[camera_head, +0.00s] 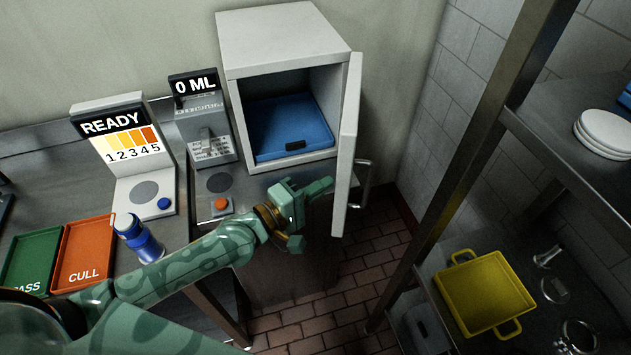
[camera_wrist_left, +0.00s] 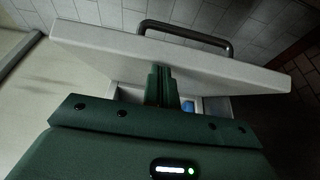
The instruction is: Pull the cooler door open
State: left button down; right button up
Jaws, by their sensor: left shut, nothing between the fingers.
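The white cooler (camera_head: 285,38) stands on the counter in the head view. Its door (camera_head: 350,125) stands swung well out, so the inside shows. The door's metal handle (camera_head: 362,185) is on its outer face, to the right. My left gripper (camera_head: 322,188) is shut and empty, at the inner side of the door near its lower part. In the left wrist view the shut fingers (camera_wrist_left: 161,88) point at the door (camera_wrist_left: 110,52), and the dark handle (camera_wrist_left: 185,37) shows beyond it. Whether the fingers touch the door I cannot tell. My right gripper is not in view.
A blue tray (camera_head: 290,125) lies inside the cooler. A shelf rack with a yellow tray (camera_head: 485,290) stands right.

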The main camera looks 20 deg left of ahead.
aim_at(347, 188)
pick_arm(q)
jog(key=d+y+p, duration=0.1)
jog(key=d+n+t+p, duration=0.1)
jog(key=d+p, duration=0.1)
jog(key=d+r+y+p, duration=0.1)
jog(key=d+p, duration=0.1)
jog(key=shift+w+n+y, duration=0.3)
jog(key=shift+n, duration=0.1)
jog(key=w+d+n+t+y, duration=0.1)
jog(key=w+d, duration=0.1)
jog(key=d, duration=0.4)
jog(key=shift+d+f+p, duration=0.3)
jog(key=shift+f, duration=0.15)
jog(key=shift+a, duration=0.15)
